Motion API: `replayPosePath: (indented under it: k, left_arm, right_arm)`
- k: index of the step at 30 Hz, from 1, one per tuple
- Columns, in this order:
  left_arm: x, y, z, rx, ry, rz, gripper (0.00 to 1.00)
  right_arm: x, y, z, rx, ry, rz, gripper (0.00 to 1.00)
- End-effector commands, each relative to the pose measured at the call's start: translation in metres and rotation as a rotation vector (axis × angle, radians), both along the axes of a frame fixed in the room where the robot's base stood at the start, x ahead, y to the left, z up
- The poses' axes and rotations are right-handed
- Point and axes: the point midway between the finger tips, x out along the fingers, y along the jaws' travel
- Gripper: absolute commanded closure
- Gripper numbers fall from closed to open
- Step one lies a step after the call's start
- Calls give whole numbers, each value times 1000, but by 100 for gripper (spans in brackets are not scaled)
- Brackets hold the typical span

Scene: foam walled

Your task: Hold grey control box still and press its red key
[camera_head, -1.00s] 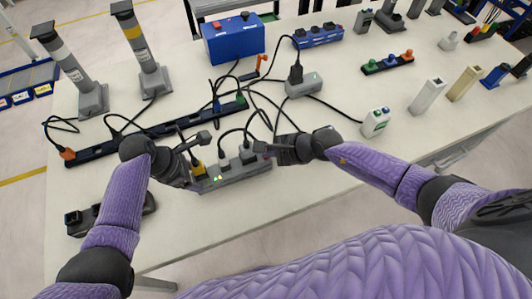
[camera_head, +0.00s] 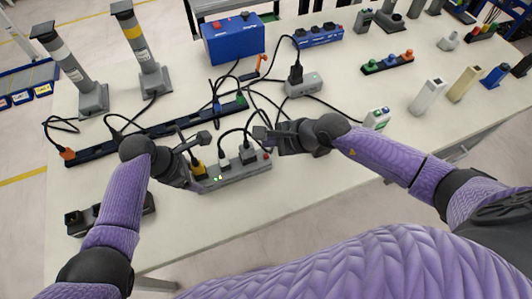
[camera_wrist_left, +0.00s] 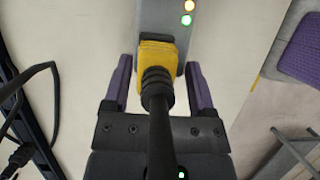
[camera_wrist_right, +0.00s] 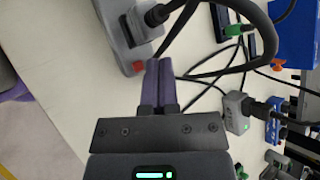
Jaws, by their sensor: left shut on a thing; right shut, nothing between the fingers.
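Lit lamps (camera_wrist_left: 188,13) show there. My right gripper (camera_head: 260,135) is shut and empty, apart from the red key and just behind it in the head view.
Black cables loop behind the box, close to my right gripper. A long dark strip (camera_head: 90,150) lies behind on the left, and a smaller grey box (camera_head: 302,87) further back. A dark device (camera_head: 80,218) sits front left. The table front right of the box is clear.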

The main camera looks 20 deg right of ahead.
Motion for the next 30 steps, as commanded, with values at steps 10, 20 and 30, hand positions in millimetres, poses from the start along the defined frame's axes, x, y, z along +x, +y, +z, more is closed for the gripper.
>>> replayPosePath:
  k: [10, 20, 30]
  left_arm:
    - [0, 0, 0, 0, -1, 0, 100]
    - [0, 0, 0, 0, -1, 0, 100]
    - [0, 0, 0, 0, -1, 0, 8]
  right_arm:
    - [0, 0, 22, -1, 0, -1, 100]
    - [0, 0, 22, -1, 0, -1, 100]
    - [0, 0, 22, 0, 0, 0, 100]
